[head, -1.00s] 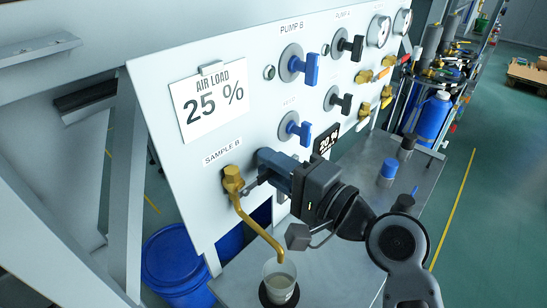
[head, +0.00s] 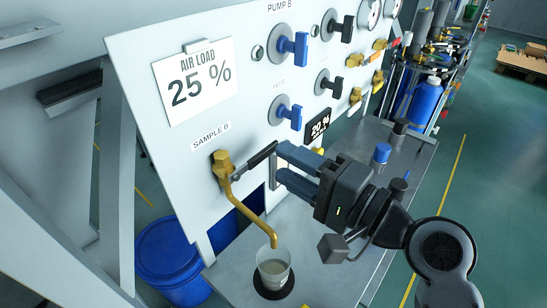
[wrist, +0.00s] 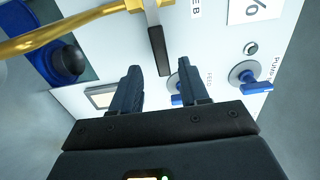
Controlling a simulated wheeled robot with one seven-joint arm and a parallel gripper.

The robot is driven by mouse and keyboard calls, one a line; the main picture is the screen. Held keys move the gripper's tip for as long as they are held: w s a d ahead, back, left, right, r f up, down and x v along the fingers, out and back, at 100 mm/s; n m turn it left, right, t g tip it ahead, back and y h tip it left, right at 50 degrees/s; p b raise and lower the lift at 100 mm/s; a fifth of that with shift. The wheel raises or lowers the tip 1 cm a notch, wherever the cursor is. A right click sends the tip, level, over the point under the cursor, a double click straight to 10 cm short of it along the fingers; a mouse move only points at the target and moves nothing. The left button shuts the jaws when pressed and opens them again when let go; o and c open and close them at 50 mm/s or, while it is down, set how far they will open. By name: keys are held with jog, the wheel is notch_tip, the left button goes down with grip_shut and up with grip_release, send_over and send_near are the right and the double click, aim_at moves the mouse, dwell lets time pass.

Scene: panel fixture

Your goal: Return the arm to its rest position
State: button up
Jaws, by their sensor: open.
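My gripper (head: 282,165) is open and empty in front of the white panel, to the right of the SAMPLE B valve. Its two blue-grey fingers are spread, and they also show in the wrist view (wrist: 160,78). The valve's black lever handle (head: 262,153) points toward the fingers. In the wrist view the lever (wrist: 158,50) lies just beyond the fingertips and between their lines, seemingly apart from them. The brass valve (head: 222,164) has a bent spout (head: 250,214) that ends above a cup of cloudy liquid (head: 273,266). My arm reaches in from the lower right.
The panel (head: 180,140) carries blue and black knobs, gauges and an AIR LOAD 25 % card (head: 196,80). The cup stands on a dark pad on a grey bench (head: 330,285). Open floor lies to the right.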

jog(key=shift+v, duration=1.1)
jog(key=s+d+f+t+h, duration=0.3)
jog(key=s+d+f+h, duration=0.7)
jog(key=s+d+f, duration=0.4)
jog(key=s+d+r+n+h, duration=0.2)
jog(key=s+n, duration=0.2)
jog(key=s, duration=0.5)
jog(key=s+d+r+n+h, duration=0.2)
jog(key=s+n, duration=0.1)
jog(key=s, duration=0.7)
jog(key=shift+s+r+n+t, duration=0.25)
jog(key=shift+r+n+t, duration=0.05)
jog(key=shift+n+t, duration=0.1)
